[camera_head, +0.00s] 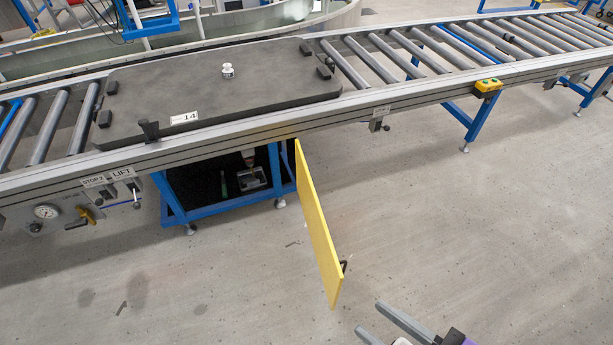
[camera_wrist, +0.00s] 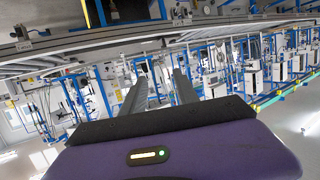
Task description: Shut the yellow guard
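The yellow guard (camera_head: 317,225) is a flat panel standing open. It juts out from the blue frame under the conveyor towards the lower right. A small dark handle (camera_head: 344,266) is on its right face near the outer end. My gripper (camera_head: 369,318) is at the bottom edge of the head view, to the lower right of the guard and apart from it. Its two grey fingers are spread with nothing between them. They also show spread and empty in the wrist view (camera_wrist: 158,80). A thin yellow strip at the wrist view's top left may be the guard; I cannot tell.
The conveyor (camera_head: 436,82) crosses the head view, with a dark plate (camera_head: 230,100) on it. Below is an open dark compartment (camera_head: 205,192) in a blue frame, holding small items. A yellow button box (camera_head: 488,86) is on the conveyor's edge. The floor right of the guard is clear.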

